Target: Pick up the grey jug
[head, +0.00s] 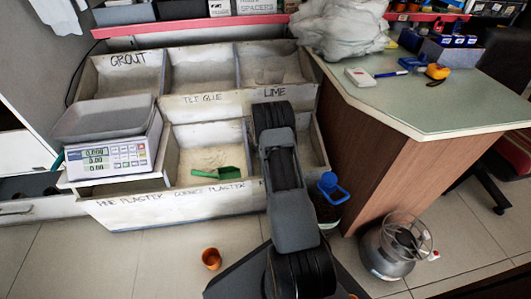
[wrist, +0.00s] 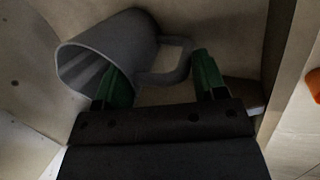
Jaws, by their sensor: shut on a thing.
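The grey jug (wrist: 108,50) shows in the wrist view, lying tilted with its open mouth towards the lower left and its handle (wrist: 178,62) on the right. My gripper (wrist: 162,72) has its green fingers on the jug, one by the mouth and one just right of the handle. It is shut on the jug; exactly which part is pinched is hard to see. The jug is close to the pale floor of a bin, and I cannot tell whether it touches. In the head view my arm hides the gripper and the jug.
Labelled bins (head: 150,205) surround my arm, with a green scoop (head: 218,173) in one and a scale (head: 110,145) at left. A counter (head: 430,110) stands at right. An orange cup (head: 211,258), a blue-topped container (head: 330,195) and a grey vessel (head: 390,250) stand on the floor.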

